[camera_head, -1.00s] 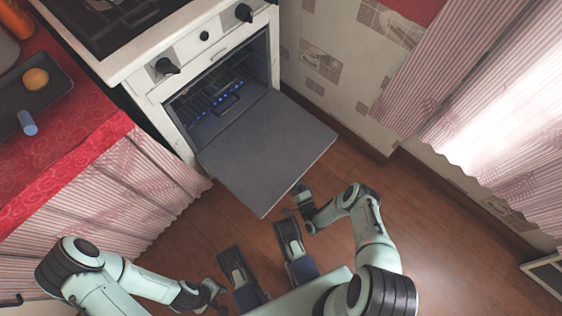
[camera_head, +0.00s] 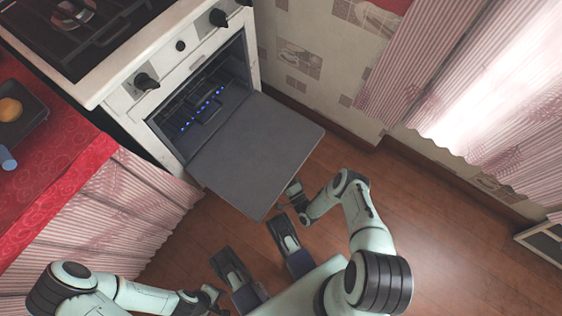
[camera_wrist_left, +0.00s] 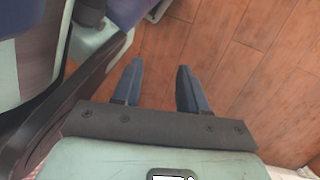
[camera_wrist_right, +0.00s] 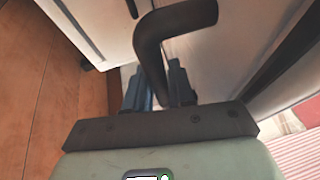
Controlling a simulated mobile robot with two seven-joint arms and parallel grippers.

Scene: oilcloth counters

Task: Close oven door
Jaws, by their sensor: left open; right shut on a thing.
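The oven door (camera_head: 255,150) hangs open in front of the white oven (camera_head: 165,115), its grey panel sloping out over the floor. Blue lights and racks show inside the cavity. My right gripper (camera_head: 293,192) is at the door's outer edge, small and partly hidden. In the right wrist view, my right gripper (camera_wrist_right: 156,82) is shut on a dark curved door handle (camera_wrist_right: 165,40). My left gripper (camera_head: 211,297) is low in the head view, away from the oven. In the left wrist view, my left gripper (camera_wrist_left: 157,80) is open and empty above the floor.
A red-covered counter (camera_head: 70,155) with a striped curtain stands left of the oven. A tray (camera_head: 25,125) with an orange fruit lies on it. The tiled wall (camera_head: 310,70) is close on the right. Wood floor (camera_head: 450,235) is clear at the lower right.

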